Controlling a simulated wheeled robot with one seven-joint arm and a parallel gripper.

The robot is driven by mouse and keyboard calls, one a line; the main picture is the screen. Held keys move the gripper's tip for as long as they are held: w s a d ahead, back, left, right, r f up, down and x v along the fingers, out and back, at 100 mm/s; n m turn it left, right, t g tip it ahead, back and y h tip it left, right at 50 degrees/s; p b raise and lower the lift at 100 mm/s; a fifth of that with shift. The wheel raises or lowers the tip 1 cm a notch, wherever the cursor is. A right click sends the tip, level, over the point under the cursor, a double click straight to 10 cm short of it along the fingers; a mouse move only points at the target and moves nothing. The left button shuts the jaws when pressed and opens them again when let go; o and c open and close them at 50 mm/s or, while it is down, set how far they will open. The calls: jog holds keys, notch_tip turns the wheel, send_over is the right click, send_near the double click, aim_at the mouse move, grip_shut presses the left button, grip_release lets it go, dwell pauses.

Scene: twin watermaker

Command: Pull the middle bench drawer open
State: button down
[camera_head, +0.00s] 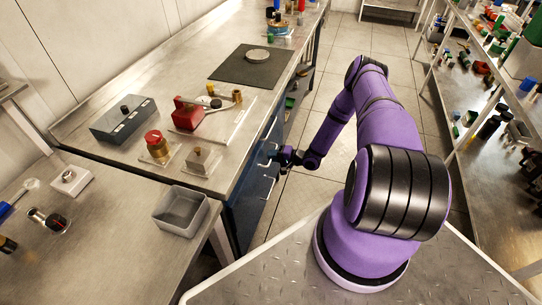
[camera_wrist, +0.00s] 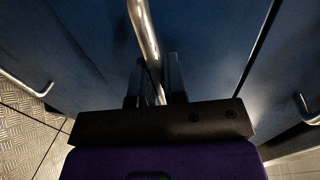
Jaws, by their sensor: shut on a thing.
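The blue bench drawers (camera_head: 252,205) are under the steel bench's right side, seen at a steep angle in the head view. My gripper (camera_head: 276,155) is at their fronts, at the end of my purple arm. In the wrist view, the middle drawer's dark blue front (camera_wrist: 200,40) fills the centre. Its curved metal bar handle (camera_wrist: 143,30) runs down between the two fingers of my gripper (camera_wrist: 158,85), which are shut on it. The fingers and the gripper body hide the handle's lower end. I cannot tell whether the drawer stands slightly out.
Other bar handles show at left (camera_wrist: 25,86) and right (camera_wrist: 305,110) in the wrist view. Shelving (camera_head: 480,170) stands right. Tiled floor between is clear.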

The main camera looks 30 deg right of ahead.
jog(key=f+v, duration=0.2)
jog(key=v, duration=1)
jog(key=s+f+v, duration=0.1)
jog(key=f+v, duration=0.2)
jog(key=v, duration=1)
jog(key=shift+d+f, duration=0.2)
jog(key=shift+d, duration=0.2)
jog(key=shift+s, duration=0.1)
jog(key=c, duration=1.2)
grip_release()
jog(key=v, duration=1)
jog(key=shift+s+d, duration=0.25)
jog(key=shift+s, duration=0.05)
